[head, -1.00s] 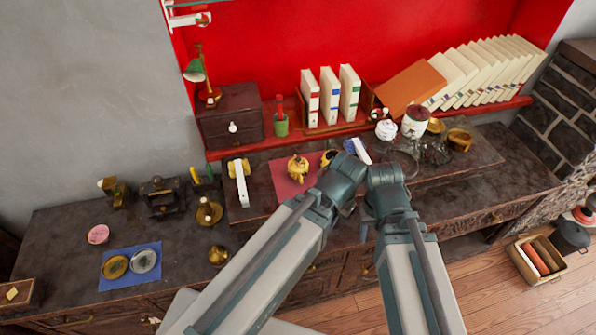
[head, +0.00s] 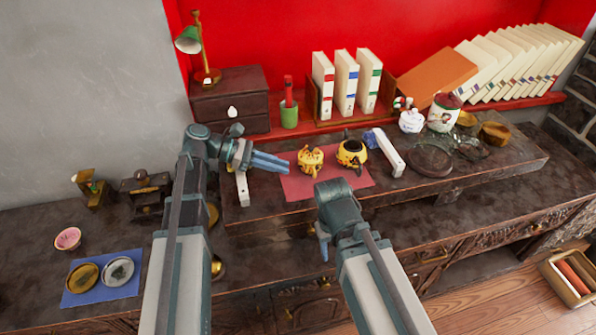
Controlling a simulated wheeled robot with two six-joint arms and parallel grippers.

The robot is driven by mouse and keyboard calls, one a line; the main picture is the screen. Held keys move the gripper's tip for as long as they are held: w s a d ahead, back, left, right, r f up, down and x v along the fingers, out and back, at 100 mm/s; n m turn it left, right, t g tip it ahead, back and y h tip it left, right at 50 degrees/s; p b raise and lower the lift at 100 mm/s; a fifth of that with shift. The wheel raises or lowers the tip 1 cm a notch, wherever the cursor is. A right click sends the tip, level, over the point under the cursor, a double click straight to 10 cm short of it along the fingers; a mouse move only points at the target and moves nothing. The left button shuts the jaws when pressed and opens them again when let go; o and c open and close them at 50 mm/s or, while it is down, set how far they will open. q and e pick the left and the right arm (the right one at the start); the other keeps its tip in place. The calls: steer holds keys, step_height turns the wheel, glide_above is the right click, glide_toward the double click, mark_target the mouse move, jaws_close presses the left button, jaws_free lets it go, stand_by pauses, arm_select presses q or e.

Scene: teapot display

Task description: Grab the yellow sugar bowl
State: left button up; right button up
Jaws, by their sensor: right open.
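Two yellow pots with dark markings stand on a red mat (head: 330,187). The left one is a yellow lidded pot (head: 310,160); the right one is a yellow pot with a dark open top (head: 352,155). I cannot tell for certain which is the sugar bowl. My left gripper (head: 272,163) points right, its fingertips just left of the lidded pot with a small apparent gap. Its fingers look close together, and I see nothing held. My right gripper (head: 323,246) points down in front of the mat, apart from both pots. It is open, though its fingers are partly hidden.
White bars lie left (head: 242,186) and right (head: 390,152) of the mat. Books (head: 346,83) and a dark drawer box (head: 231,98) stand behind.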

arm_select(q)
steer(key=b, duration=0.3)
glide_toward(323, 179)
steer(key=d, duration=0.1)
steer(key=s+d, duration=0.1)
steer(key=s+d+r, duration=0.1)
steer(key=d, duration=0.1)
steer(key=shift+s, duration=0.2)
arm_select(e)
step_height(323, 179, down, 3)
steer(key=shift+f, duration=0.1)
arm_select(q)
steer(key=shift+d+f, duration=0.15)
steer(key=shift+d, duration=0.3)
steer(key=b+x, duration=0.2)
steer(key=x, duration=0.2)
steer(key=shift+d+f, duration=0.2)
steer(key=shift+d, duration=0.1)
arm_select(e)
step_height(323, 179, down, 2)
steer(key=shift+f, duration=0.1)
arm_select(q)
steer(key=shift+w+d, duration=0.1)
steer(key=shift+d, duration=0.15)
jaws_close()
